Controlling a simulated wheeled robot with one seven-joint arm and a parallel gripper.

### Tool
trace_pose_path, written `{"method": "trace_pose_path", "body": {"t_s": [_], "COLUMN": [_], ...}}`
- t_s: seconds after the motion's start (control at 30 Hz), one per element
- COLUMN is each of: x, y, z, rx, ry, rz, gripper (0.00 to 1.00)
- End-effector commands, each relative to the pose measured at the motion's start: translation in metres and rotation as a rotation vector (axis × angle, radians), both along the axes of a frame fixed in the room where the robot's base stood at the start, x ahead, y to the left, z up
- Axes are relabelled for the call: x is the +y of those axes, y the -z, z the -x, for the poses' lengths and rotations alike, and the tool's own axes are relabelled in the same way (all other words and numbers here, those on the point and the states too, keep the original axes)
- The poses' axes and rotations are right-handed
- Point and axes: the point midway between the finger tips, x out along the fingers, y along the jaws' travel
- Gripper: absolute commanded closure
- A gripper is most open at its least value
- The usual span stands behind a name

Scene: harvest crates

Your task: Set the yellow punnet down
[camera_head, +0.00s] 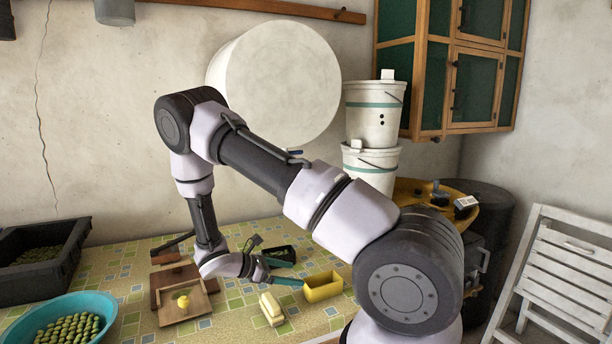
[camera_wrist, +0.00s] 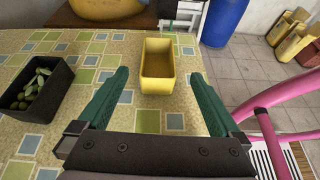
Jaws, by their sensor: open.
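The yellow punnet (camera_head: 323,291) stands upright on the tiled tabletop (camera_head: 228,318), near its right end. It also shows in the wrist view (camera_wrist: 157,88), where it looks empty. My gripper (camera_head: 287,273) is at the punnet's left in the head view. In the wrist view my gripper (camera_wrist: 159,74) is open, with one green finger on each side of the punnet's near end. A gap shows between the punnet and each finger. Nothing is held. How high the fingertips are above the tabletop is hard to tell.
A dark punnet of green produce (camera_wrist: 38,105) stands left of the fingers in the wrist view. In the head view, a pale yellow block (camera_head: 271,309), a wooden box (camera_head: 172,305) and a turquoise bowl (camera_head: 106,304) lie leftward. Buckets (camera_head: 371,165) stand behind.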

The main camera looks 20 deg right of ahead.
Motion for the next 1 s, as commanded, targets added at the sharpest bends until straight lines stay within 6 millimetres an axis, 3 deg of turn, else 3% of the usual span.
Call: {"method": "trace_pose_path", "body": {"t_s": [0.17, 0.47, 0.7, 1.0], "x": [0.001, 0.003, 0.004, 0.008], "y": [-0.057, -0.172, -0.258, -0.352], "z": [0.004, 0.033, 0.068, 0.124], "rx": [-0.152, -0.48, -0.737, -1.048], "ry": [0.194, 0.615, 0.929, 1.276], "rz": [-0.158, -0.493, -0.754, -1.087], "gripper": [0.0, 0.0, 0.0, 0.0]}}
